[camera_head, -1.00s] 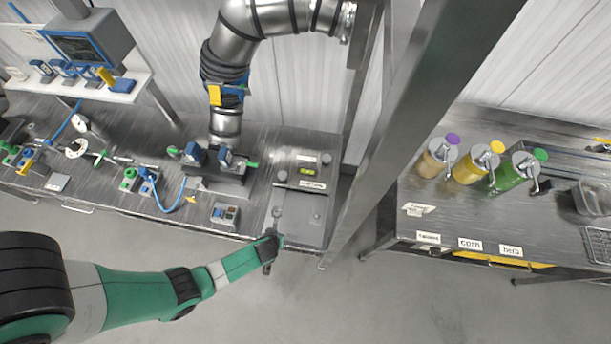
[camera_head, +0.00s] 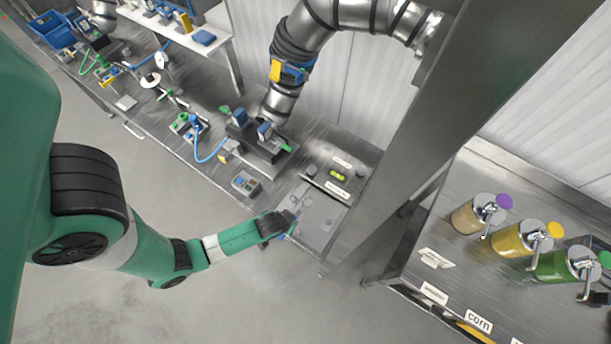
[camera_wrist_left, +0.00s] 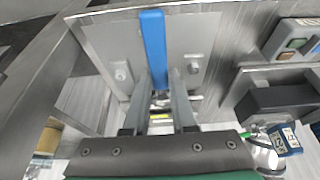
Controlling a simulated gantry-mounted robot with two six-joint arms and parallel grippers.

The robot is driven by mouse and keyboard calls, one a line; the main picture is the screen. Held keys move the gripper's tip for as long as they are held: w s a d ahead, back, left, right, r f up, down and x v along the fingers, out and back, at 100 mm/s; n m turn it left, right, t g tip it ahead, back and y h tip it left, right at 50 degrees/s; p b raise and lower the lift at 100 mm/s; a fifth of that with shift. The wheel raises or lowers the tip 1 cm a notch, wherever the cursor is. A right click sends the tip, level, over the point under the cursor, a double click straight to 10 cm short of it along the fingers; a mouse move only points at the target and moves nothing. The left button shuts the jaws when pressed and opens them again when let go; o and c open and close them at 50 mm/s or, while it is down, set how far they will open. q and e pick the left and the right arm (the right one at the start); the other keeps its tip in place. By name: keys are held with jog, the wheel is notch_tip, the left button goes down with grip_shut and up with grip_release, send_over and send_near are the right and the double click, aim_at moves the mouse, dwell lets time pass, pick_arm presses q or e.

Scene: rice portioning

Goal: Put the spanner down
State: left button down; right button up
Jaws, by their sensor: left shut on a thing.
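My left gripper (camera_head: 287,225) is at the near left edge of a grey plate (camera_head: 320,213) on the end of the long bench. In the left wrist view the gripper (camera_wrist_left: 161,82) is shut on the blue handle of the spanner (camera_wrist_left: 153,42). The handle points away over the grey plate (camera_wrist_left: 194,38), which has a round knob on each side. A small silvery part shows between the fingers, but the spanner's other end is mostly hidden. I cannot tell whether the spanner touches the plate. My right gripper is not in view.
A small button box (camera_head: 245,183) is left of the plate. A machine with a steel duct (camera_head: 283,88) stands behind it. A steel post (camera_head: 385,165) rises at right, before a bench with a purple-topped dispenser (camera_head: 478,214) and others. Open floor lies in front.

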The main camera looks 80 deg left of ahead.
pick_arm(q)
jog(key=w+f+b, duration=0.1)
jog(key=w+a+f+b, duration=0.1)
jog(key=f, duration=0.1)
jog(key=w+a+f, duration=0.1)
jog(key=w+f, duration=0.1)
jog(key=shift+f+b, duration=0.2)
jog(key=shift+b, duration=0.2)
jog(key=shift+w+a+f, duration=0.15)
jog(key=shift+w+f, duration=0.05)
jog(key=shift+w, duration=0.15)
jog(key=shift+w+f, duration=0.1)
jog(key=shift+f, duration=0.15)
jog(key=shift+a+f+b, duration=0.1)
jog(key=shift+f+b, duration=0.7)
jog(key=shift+f, duration=0.7)
jog(key=c, duration=1.2)
grip_release()
jog(key=shift+f, duration=0.2)
jog(key=o, duration=0.5)
jog(key=shift+r, duration=0.1)
jog(key=shift+c, duration=0.2)
